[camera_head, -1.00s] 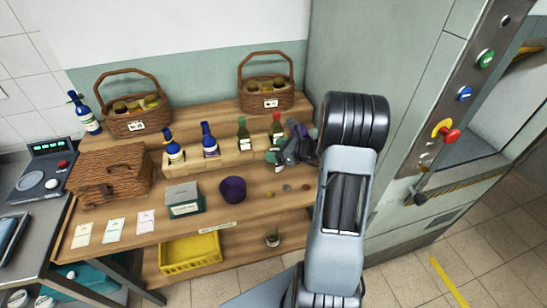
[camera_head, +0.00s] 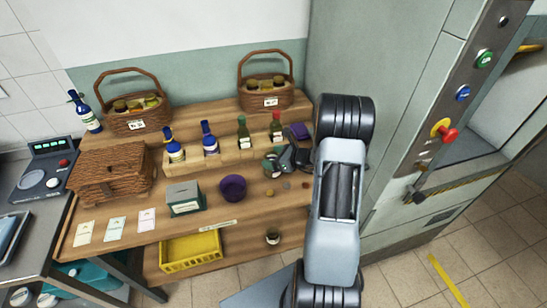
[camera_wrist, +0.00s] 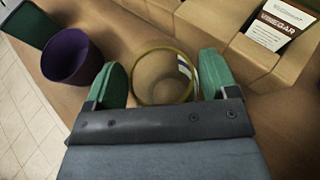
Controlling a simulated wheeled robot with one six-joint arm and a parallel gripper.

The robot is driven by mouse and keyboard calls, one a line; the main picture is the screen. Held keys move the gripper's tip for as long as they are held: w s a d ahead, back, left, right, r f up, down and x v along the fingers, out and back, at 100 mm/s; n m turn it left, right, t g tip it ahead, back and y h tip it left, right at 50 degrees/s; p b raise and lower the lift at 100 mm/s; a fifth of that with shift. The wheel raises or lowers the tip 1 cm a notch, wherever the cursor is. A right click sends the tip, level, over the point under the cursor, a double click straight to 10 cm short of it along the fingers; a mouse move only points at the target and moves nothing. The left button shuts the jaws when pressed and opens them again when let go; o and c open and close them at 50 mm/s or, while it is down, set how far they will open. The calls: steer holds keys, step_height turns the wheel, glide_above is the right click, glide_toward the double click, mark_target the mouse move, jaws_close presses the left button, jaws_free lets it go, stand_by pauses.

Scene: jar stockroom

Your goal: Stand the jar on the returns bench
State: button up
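The jar (camera_wrist: 163,80) is clear glass with a yellowish rim, seen from above in the wrist view. Part of a pale label shows on its right side. My gripper (camera_wrist: 163,75) has one green finger on each side of it, and both appear to touch the glass. In the head view my gripper (camera_head: 272,166) is low over the right part of the wooden bench (camera_head: 215,212), in front of the small bottles. It mostly hides the jar there. I cannot tell whether the jar's base touches the bench top.
A purple pot (camera_head: 233,188) and a grey-green box (camera_head: 184,199) stand left of my gripper. Small round pieces (camera_head: 287,185) lie just in front. A bottle step (camera_head: 220,158) runs behind. Another jar (camera_head: 272,237) and a yellow crate (camera_head: 190,251) are on the lower shelf.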

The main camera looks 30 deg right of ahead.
steer(key=o, duration=0.4)
steer(key=shift+c, duration=0.2)
